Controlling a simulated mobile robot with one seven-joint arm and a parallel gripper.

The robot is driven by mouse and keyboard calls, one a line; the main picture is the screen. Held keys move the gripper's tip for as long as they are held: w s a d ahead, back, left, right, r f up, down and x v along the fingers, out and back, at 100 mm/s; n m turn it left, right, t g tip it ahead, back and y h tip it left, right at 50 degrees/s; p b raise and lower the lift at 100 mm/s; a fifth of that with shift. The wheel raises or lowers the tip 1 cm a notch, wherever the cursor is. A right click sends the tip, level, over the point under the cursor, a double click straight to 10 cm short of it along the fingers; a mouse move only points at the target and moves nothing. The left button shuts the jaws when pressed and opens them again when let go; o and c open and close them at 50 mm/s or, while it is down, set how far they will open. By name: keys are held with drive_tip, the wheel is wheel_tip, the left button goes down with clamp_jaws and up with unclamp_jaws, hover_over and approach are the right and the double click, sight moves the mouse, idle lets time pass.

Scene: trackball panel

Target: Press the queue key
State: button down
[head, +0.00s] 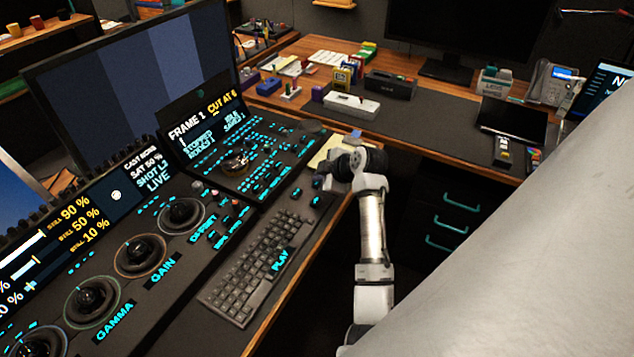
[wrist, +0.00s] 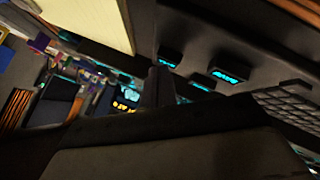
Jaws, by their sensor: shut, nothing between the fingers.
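The black trackball panel (head: 262,165) with cyan-lit keys lies at the centre left of the head view. My gripper (head: 319,183) is shut and empty, low over the right end of this desk, near two small dark keys (head: 315,201). In the wrist view the dark fingers (wrist: 158,86) stand together. Dark keys with cyan labels show beside them: one (wrist: 170,57), another (wrist: 228,76) and a third partly hidden (wrist: 200,88). The labels are too blurred to read, so I cannot tell which is the queue key. Contact with a key cannot be told.
A keyboard (head: 258,262) lies in front of the panel. Trackballs (head: 180,215) line its left part, and a large monitor (head: 135,85) stands behind. A cream pad (head: 328,150) lies beyond my gripper. A side desk (head: 425,118) holds boxes and a phone (head: 553,82).

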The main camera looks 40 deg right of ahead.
drive_tip(key=shift+f, duration=0.3)
drive_tip(key=shift+r, duration=0.1)
idle(0.3)
drive_tip(key=shift+r, duration=0.85)
drive_tip(key=shift+p, duration=0.3)
wheel_tip(320, 180, up, 5)
drive_tip(key=p, duration=0.2)
drive_tip(key=shift+p, duration=0.3)
drive_tip(key=shift+s, duration=0.1)
